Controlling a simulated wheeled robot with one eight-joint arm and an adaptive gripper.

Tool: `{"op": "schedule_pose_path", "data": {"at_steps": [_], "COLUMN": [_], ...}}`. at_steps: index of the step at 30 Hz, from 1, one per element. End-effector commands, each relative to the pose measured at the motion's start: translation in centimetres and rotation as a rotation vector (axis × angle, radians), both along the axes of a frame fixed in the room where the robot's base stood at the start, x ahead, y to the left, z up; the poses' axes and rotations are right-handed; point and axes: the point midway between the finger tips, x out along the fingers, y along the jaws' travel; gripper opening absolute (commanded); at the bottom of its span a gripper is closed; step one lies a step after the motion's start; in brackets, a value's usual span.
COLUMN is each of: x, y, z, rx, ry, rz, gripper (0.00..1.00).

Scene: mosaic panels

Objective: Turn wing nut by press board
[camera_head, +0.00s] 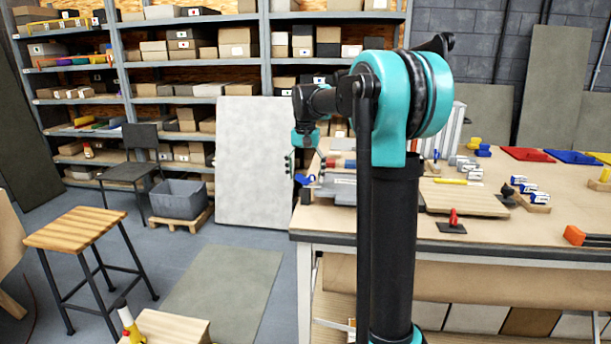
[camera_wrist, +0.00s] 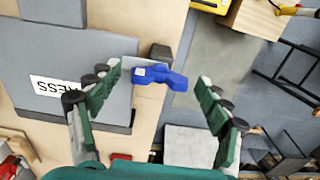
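The blue wing nut (camera_wrist: 160,76) sits near the edge of the grey press board in the wrist view. In the head view the wing nut (camera_head: 305,180) shows at the left end of the table. The press board (camera_wrist: 70,65) carries a white label ending in "ESS", seen upside down; in the head view the board (camera_head: 340,195) is partly hidden behind my arm. My gripper (camera_wrist: 158,80) is open, its green fingers apart on either side of the wing nut in the picture. I cannot tell whether they touch it. In the head view my gripper (camera_head: 298,162) is above the table's left edge.
The wooden table (camera_head: 480,225) holds a wooden board (camera_head: 465,200), a red-handled clamp (camera_head: 453,220) and several blue-and-white parts to the right. A pale panel (camera_head: 250,165) leans behind, left of the table. A stool (camera_head: 82,228) stands on the floor at left.

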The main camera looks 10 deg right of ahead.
Motion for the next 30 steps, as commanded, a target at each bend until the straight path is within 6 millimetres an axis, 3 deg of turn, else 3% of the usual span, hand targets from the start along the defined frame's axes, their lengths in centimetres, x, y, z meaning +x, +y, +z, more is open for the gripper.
{"op": "schedule_pose_path", "data": {"at_steps": [10,24,30], "x": [0.0,0.0,0.0], "y": [0.0,0.0,0.0], "z": [1.1,9.9,11.7], "rx": [0.000,0.000,0.000], "ry": [0.000,0.000,0.000], "rz": [0.001,0.000,0.000], "gripper": [0.78,0.78,0.78]}}
